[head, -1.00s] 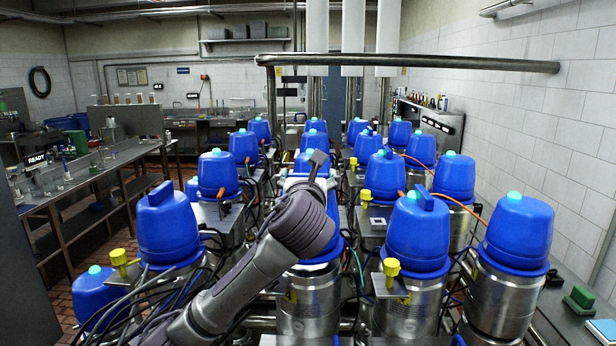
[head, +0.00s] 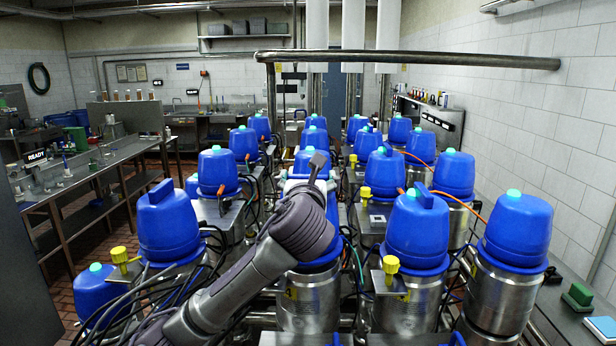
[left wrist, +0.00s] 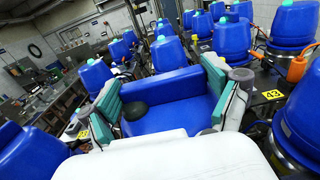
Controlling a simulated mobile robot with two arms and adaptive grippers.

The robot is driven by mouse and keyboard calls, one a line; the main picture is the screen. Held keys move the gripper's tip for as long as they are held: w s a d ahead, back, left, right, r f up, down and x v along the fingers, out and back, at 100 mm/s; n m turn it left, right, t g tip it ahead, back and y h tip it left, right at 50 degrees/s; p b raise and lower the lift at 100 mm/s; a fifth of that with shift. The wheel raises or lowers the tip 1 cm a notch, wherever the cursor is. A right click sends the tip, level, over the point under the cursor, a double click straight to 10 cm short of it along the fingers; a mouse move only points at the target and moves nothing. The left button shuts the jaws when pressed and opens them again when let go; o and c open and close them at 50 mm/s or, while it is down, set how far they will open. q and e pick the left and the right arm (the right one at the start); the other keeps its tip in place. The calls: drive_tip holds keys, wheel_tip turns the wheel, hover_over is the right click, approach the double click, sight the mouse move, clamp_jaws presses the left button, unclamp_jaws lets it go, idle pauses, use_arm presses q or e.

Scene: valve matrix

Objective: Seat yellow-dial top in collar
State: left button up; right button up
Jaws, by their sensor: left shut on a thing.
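My left arm reaches in over the front middle in the head view. My left gripper (head: 308,178) is beyond its dark wrist and partly hidden by it. In the left wrist view the teal-padded fingers (left wrist: 165,100) are shut on a blue top (left wrist: 170,90), one finger on each side. A dark round pad lies against its near left side. No yellow dial shows on the held top, and I cannot tell whether its lower edge touches a collar. Small yellow dials stand beside other units at front left (head: 120,256), front centre right (head: 391,265) and farther back (head: 366,193). My right gripper is not in view.
Several blue-capped steel units crowd around the arm, including ones at front right (head: 516,232) and front left (head: 168,225). Loose black cables (head: 105,310) and an orange cable run between them. A steel pipe (head: 410,61) crosses overhead. The left aisle floor is partly clear.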

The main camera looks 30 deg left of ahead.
use_arm(q)
drive_tip(key=shift+f+b, duration=0.3)
drive_tip(key=shift+f, duration=0.85)
drive_tip(key=o, duration=1.5)
drive_tip(key=shift+o, duration=0.3)
drive_tip(key=shift+d+f, duration=0.1)
drive_tip(key=v, duration=1.2)
